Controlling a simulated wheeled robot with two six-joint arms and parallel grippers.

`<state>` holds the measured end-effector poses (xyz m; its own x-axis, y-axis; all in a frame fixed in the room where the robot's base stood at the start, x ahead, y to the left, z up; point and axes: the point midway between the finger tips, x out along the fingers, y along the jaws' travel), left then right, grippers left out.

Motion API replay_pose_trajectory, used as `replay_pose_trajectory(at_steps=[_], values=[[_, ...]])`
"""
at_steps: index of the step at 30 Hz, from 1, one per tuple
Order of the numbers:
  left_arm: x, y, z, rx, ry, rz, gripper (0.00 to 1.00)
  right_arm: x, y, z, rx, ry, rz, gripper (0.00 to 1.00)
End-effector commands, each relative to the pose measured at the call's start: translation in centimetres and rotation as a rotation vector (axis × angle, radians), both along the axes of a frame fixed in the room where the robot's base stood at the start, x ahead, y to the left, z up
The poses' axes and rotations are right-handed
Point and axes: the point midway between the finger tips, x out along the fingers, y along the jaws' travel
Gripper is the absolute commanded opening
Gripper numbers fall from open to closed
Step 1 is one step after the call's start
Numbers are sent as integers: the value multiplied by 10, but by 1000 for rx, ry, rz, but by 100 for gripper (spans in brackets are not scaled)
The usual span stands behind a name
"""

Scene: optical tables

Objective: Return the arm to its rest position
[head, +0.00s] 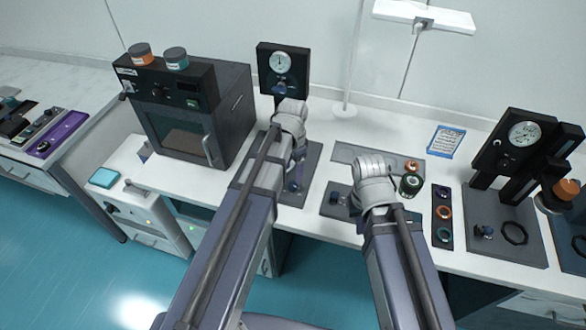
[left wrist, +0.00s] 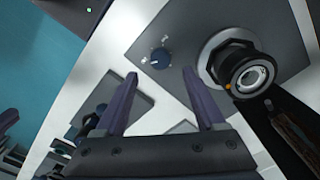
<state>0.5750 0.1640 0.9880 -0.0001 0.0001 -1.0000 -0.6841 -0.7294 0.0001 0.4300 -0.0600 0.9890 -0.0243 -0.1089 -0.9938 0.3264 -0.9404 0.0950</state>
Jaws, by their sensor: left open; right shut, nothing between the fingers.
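My left arm (head: 235,235) reaches forward over the white bench, with its pale wrist bent down in front of the standing gauge.
A dark oven-like box (head: 188,115) carries two capped jars on the left. A gauge (head: 283,66) stands behind my left wrist. A narrow rack (head: 443,217) with coloured rings and another gauge stand (head: 522,140) are on the right. Open floor (head: 60,245) lies at the left.

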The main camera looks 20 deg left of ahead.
Motion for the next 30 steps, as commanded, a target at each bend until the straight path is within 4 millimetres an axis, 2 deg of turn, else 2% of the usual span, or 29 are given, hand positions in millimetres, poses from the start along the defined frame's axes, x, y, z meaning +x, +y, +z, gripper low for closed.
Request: replay_pose_trajectory(at_steps=[1, 3, 20, 23, 27, 30], values=[[0, 0, 8, 0, 0, 0, 72, 0, 0, 8, 0, 0, 0, 0], [0, 0, 9, 0, 0, 0, 72, 0, 0, 9, 0, 0, 0, 0], [-3, -3, 8, 1, 1, 5, 72, 0, 0, 8, 0, 0, 0, 0], [-26, -23, 8, 13, 7, 51, 72, 0, 0, 8, 0, 0, 0, 0], [-77, -63, 9, 51, 15, 187, 72, 0, 0, 8, 0, 0, 0, 0], [-109, -84, 9, 78, 13, 282, 72, 0, 0, 8, 0, 0, 0, 0]])
